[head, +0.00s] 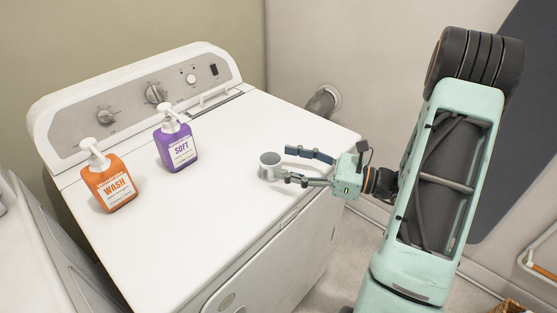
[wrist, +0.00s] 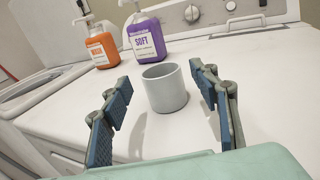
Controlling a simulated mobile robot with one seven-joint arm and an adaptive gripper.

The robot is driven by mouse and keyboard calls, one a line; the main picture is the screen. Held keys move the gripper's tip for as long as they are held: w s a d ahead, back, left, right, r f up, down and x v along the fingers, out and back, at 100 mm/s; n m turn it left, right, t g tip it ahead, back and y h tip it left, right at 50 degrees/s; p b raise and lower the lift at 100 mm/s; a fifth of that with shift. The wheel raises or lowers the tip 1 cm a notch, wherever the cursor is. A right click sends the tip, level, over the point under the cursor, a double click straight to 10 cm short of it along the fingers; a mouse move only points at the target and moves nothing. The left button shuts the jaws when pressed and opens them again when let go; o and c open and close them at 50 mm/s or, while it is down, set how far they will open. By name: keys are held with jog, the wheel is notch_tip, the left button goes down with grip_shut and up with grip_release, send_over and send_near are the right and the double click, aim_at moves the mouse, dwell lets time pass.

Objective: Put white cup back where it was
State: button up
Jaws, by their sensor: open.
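The white cup (head: 269,165) stands upright on the white top of the washing machine (head: 225,215), near its right front side. In the wrist view the cup (wrist: 165,88) is between and slightly beyond the two blue-padded fingers. My gripper (head: 296,166) is open and points left toward the cup. Its fingers (wrist: 162,100) show a gap on each side of the cup, and I see no grip on it. In the head view the nearer finger overlaps the cup's lower right edge.
An orange WASH bottle (head: 108,182) and a purple SOFT bottle (head: 177,145) stand on the left part of the machine top. The control panel (head: 140,93) rises at the back. The top between the bottles and the cup is clear. Another white machine (head: 25,260) is at the left.

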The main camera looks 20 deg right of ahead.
jog(key=v, duration=0.9)
jog(key=shift+a, duration=0.15)
